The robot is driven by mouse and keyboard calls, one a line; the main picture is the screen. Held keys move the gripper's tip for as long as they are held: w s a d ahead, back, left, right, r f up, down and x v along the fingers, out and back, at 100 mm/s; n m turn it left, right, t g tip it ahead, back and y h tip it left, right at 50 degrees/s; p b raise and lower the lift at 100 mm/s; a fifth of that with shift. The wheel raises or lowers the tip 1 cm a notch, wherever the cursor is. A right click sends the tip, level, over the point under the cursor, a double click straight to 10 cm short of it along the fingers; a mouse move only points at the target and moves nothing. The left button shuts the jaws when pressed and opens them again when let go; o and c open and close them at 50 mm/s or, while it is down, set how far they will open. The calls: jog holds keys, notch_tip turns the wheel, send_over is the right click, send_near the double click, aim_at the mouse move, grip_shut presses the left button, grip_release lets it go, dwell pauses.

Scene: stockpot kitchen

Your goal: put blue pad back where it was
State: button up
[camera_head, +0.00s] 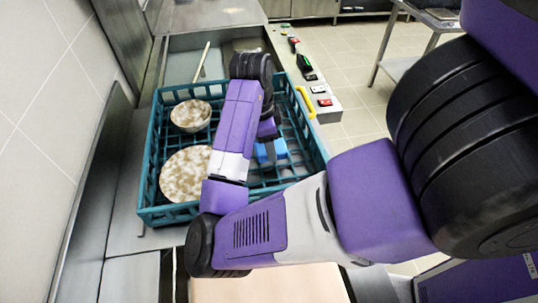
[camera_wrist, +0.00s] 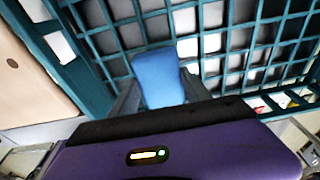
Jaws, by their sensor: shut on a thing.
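The blue pad (camera_head: 271,151) is low inside the teal crate (camera_head: 319,155), towards its right side. It also shows in the wrist view (camera_wrist: 158,78), between the fingers of my gripper (camera_wrist: 157,92). My gripper is shut on the pad, over the crate's grid floor. My arm hides part of the pad and of the crate's middle in the head view. I cannot tell whether the pad touches the crate floor.
A soiled bowl (camera_head: 190,115) and a soiled plate (camera_head: 185,173) are in the crate's left half. Several small items, including a yellow-handled one (camera_head: 306,102), lie on the ledge right of the crate. A tiled wall (camera_head: 45,100) stands at left.

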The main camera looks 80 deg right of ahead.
jog(key=shift+f, duration=2.15)
jog(key=shift+f, duration=0.2)
jog(key=o, duration=1.3)
jog(key=shift+r, duration=0.15)
